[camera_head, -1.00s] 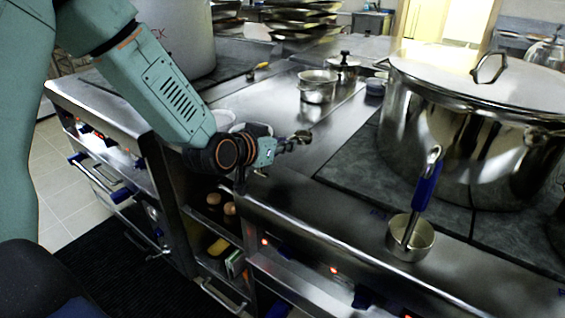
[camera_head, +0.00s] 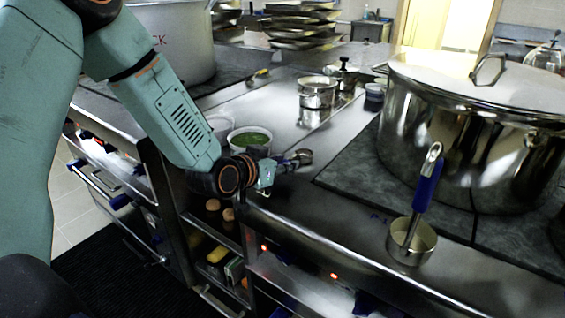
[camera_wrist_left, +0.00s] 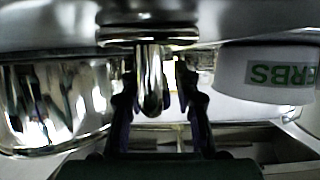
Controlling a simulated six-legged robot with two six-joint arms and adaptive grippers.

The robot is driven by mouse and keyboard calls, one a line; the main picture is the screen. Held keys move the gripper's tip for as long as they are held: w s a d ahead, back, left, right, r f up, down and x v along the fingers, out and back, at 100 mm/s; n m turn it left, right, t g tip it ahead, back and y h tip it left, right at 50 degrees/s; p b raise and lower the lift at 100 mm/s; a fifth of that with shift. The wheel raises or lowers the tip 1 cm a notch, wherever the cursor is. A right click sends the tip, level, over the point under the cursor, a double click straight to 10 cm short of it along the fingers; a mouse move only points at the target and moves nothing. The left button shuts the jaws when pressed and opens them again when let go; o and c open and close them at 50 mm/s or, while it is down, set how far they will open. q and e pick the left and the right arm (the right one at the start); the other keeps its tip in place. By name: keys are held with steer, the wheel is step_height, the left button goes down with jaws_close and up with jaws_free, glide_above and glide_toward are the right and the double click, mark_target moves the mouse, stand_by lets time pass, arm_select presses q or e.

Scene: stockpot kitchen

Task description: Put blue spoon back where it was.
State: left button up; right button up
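The blue spoon (camera_head: 427,184) has a blue handle with a metal hanging end. It stands tilted upright, its lower end at a small metal cup (camera_head: 411,242) on the counter's front edge at the right; I cannot tell whether the two are one piece. My left gripper (camera_head: 299,159) is well to the left of it, over the counter edge near the bowl of green herbs. In the left wrist view its fingers (camera_wrist_left: 160,100) look apart, with a shiny metal shape (camera_wrist_left: 150,85) between or beyond them; contact is unclear. My right gripper is not in view.
A large lidded stockpot (camera_head: 480,140) stands behind the spoon. The herbs bowl (camera_head: 250,138) is just behind my left gripper and shows in the wrist view (camera_wrist_left: 265,75). Small metal pots (camera_head: 317,92) stand farther back. Bare counter (camera_head: 335,140) lies between gripper and stockpot.

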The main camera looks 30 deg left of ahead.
arm_select(q)
steer(key=shift+o, duration=0.5)
steer(key=shift+d, duration=0.1)
steer(key=shift+r, duration=0.1)
steer(key=shift+s+r+p, duration=0.3)
steer(key=shift+r, duration=0.05)
steer(key=p+v, duration=0.3)
steer(key=v, duration=0.3)
steer(key=shift+s+r, duration=0.1)
steer(key=shift+s, duration=0.1)
steer(key=p+v, duration=0.3)
steer(key=shift+s+r, duration=0.15)
steer(key=shift+s, duration=0.15)
steer(key=shift+s+a+p, duration=0.25)
steer(key=shift+s+p, duration=0.3)
steer(key=shift+p, duration=0.15)
